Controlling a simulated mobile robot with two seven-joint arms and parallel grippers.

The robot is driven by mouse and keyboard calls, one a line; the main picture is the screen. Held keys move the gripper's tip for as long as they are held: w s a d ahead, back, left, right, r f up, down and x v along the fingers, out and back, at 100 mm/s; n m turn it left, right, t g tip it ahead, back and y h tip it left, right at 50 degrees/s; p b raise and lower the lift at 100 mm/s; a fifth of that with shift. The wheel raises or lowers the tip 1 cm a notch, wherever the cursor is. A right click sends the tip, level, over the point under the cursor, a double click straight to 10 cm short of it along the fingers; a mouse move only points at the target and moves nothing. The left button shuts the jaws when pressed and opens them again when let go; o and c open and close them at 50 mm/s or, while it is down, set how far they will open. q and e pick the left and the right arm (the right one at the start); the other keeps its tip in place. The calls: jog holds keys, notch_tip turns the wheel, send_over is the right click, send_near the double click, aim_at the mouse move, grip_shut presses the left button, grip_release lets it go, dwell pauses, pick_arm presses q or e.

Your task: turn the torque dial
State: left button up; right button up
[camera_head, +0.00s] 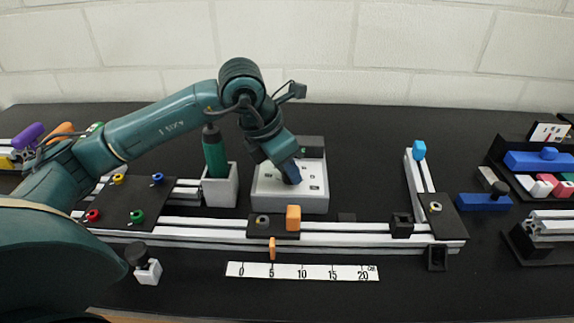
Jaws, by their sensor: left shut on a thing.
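A white box (262,196) with a dark back part and small markings on its top stands behind the aluminium frame, near the middle. My left gripper (291,178) comes down onto the top of this box from the upper left. It is shut on the torque dial, which its fingers mostly hide. I cannot make out the dial's pointer or setting. My right gripper is not in view.
A green-handled screwdriver (215,152) stands in a white holder (220,190) left of the box. The extrusion frame (335,229) runs in front, with an orange block (293,217) on its plate. A ruler strip (302,271) lies nearer.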

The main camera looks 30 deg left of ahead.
pick_arm(q)
jog(key=o, duration=1)
jog(key=v, duration=1.3)
jog(key=shift+r, duration=0.1)
jog(key=shift+s, duration=0.1)
